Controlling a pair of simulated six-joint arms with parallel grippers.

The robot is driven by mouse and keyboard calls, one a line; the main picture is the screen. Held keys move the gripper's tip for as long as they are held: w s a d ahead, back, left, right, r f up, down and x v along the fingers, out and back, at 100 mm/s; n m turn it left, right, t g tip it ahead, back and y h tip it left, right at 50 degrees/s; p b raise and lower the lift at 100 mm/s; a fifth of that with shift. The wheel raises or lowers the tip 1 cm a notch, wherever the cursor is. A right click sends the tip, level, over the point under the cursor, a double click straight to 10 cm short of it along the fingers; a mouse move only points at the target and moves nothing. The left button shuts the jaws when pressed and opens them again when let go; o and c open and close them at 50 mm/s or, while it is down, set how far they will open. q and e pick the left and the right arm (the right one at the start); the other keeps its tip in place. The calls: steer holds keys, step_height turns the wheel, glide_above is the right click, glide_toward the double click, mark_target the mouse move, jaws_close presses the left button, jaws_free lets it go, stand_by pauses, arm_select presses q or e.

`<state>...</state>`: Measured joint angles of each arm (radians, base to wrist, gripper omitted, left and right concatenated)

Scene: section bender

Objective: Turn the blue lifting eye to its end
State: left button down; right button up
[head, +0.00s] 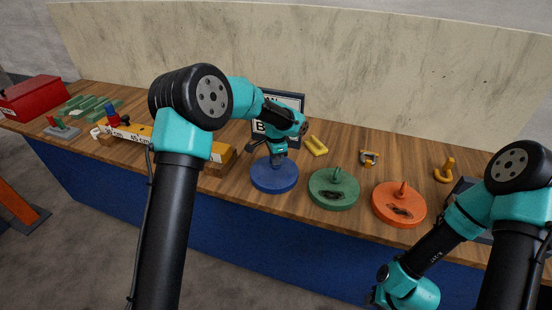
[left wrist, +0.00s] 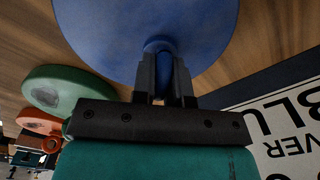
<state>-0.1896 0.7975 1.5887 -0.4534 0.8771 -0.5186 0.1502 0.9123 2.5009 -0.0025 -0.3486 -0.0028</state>
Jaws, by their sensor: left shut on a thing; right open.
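The blue disc (head: 274,181) lies flat on the wooden bench, near its front edge. Its blue lifting eye (left wrist: 164,62) stands up from the middle and is mostly hidden between my fingers. My left gripper (head: 277,158) is above the disc and shut on the eye. In the left wrist view my left gripper (left wrist: 164,75) has one dark finger on each side of the eye. My right arm is low at the right, in front of the bench, and its fingers are not visible.
A green disc (head: 333,195) and an orange disc (head: 399,213) with upright eyes stand to the right. Behind are a yellow bracket (head: 315,145), a shackle (head: 369,158), a yellow hook (head: 445,170) and a lettered sign (head: 290,98). A wooden block (head: 221,163) is close on the left.

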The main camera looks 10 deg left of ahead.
arm_select(q)
steer(key=shift+m, duration=0.5)
steer(key=c, duration=1.1)
jaws_free()
steer(key=shift+c, duration=0.2)
steer(key=shift+r, duration=0.15)
step_height(320, 180, up, 17)
